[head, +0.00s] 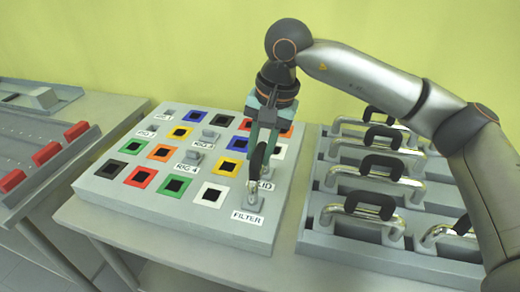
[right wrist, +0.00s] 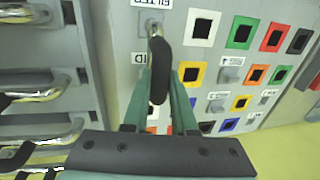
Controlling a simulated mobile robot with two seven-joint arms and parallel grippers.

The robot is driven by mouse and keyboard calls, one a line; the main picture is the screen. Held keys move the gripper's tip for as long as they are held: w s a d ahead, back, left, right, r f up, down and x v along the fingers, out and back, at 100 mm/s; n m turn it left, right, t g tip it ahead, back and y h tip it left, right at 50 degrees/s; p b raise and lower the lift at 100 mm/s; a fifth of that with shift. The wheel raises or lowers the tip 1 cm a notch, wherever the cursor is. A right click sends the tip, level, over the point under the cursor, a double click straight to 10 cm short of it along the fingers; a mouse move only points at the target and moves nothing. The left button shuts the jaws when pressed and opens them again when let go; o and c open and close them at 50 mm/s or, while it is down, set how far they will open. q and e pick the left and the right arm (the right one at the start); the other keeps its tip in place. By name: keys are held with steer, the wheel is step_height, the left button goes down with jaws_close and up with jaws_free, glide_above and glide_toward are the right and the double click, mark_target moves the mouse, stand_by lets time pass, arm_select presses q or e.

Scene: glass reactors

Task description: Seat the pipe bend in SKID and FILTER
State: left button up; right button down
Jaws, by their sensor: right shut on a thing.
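The pipe bend is a metal tube with a black grip (head: 256,160); the grip also shows in the right wrist view (right wrist: 161,66). My right gripper (head: 263,148) points down over the board and is shut on the grip. One metal end (right wrist: 154,29) of the bend is at the socket by the FILTER label (head: 248,217). The SKID label (head: 265,185) is partly covered by the bend. The bend's other end is hidden by the grip and fingers, so I cannot tell whether either end is fully in. My left gripper is not in view.
The grey board (head: 110,205) carries coloured square frames with dark holes and several grey posts. A rack (head: 345,250) of several metal bends with black grips stands at the right. A panel with red blocks (head: 76,131) stands at the left. A yellow-green wall is behind.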

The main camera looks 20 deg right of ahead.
steer(key=c, duration=0.6)
jaws_free()
steer(key=shift+c, duration=0.2)
steer(key=shift+f, duration=0.1)
